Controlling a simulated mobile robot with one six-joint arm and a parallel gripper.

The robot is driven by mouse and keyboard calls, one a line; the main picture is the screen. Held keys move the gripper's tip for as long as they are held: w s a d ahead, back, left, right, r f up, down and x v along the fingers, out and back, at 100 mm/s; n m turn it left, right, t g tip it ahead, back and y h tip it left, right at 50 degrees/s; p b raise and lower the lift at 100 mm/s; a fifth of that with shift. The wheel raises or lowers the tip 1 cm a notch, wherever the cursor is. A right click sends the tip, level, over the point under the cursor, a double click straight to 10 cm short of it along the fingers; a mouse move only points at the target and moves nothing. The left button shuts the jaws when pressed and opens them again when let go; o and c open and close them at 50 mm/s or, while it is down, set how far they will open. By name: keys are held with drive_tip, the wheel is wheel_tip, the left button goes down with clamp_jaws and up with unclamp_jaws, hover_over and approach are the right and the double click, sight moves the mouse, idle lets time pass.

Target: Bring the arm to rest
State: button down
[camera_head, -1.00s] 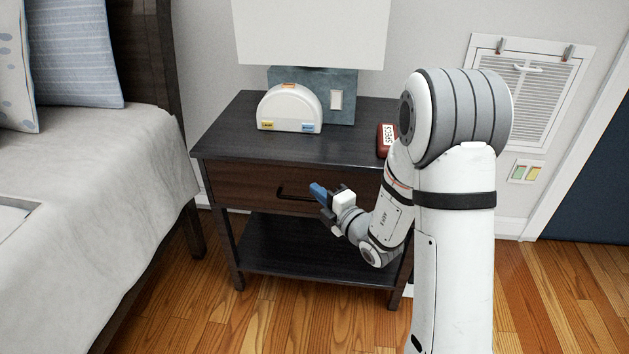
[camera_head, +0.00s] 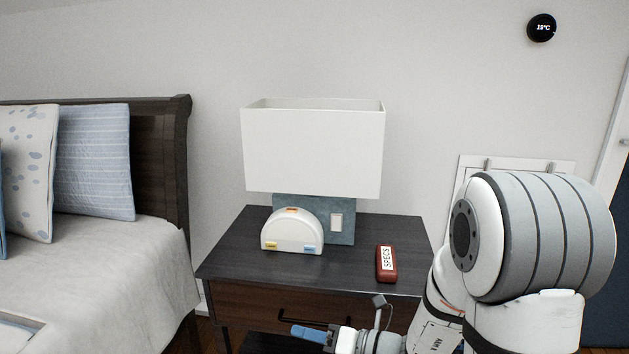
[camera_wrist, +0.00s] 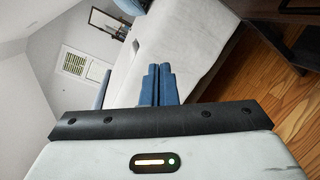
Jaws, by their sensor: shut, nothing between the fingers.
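My gripper (camera_head: 311,334) is low in front of the nightstand drawer (camera_head: 250,305) in the head view, its blue fingers pointing left. In the wrist view the blue fingertips (camera_wrist: 158,72) are together with nothing between them. My arm folds down at the right of the head view, and part of it is cut off by the bottom edge. The drawer front looks closed, with its dark handle (camera_head: 300,319) just above the fingers. I cannot tell whether the fingers touch it.
On the nightstand (camera_head: 235,262) stand a lamp (camera_head: 312,150), a white half-round device (camera_head: 290,235) and a red SPECS case (camera_head: 386,265). A bed (camera_head: 100,265) is at the left. A wall vent (camera_head: 515,166) is behind my arm. Wood floor (camera_wrist: 265,75) shows in the wrist view.

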drive_tip(key=s+d+r+n+g+h+p, duration=0.2)
drive_tip(key=s+r+n+g+h+p, duration=0.4)
drive_tip(key=s+r+n+g+p, duration=0.9)
drive_tip(key=w+d+r+n+t+h+p, duration=0.1)
drive_tip(key=d+r+n+t+h+p, duration=0.1)
drive_tip(key=d+r+n+t+h, duration=0.2)
drive_tip(key=d+r+n+t+h+p, duration=0.2)
drive_tip(key=d+r+n+t+h, duration=0.3)
drive_tip(key=d+n, duration=0.5)
drive_tip(key=n+t, duration=0.2)
drive_tip(key=n, duration=0.2)
drive_tip(key=shift+w+d+r, duration=0.2)
drive_tip(key=shift+w+r, duration=0.15)
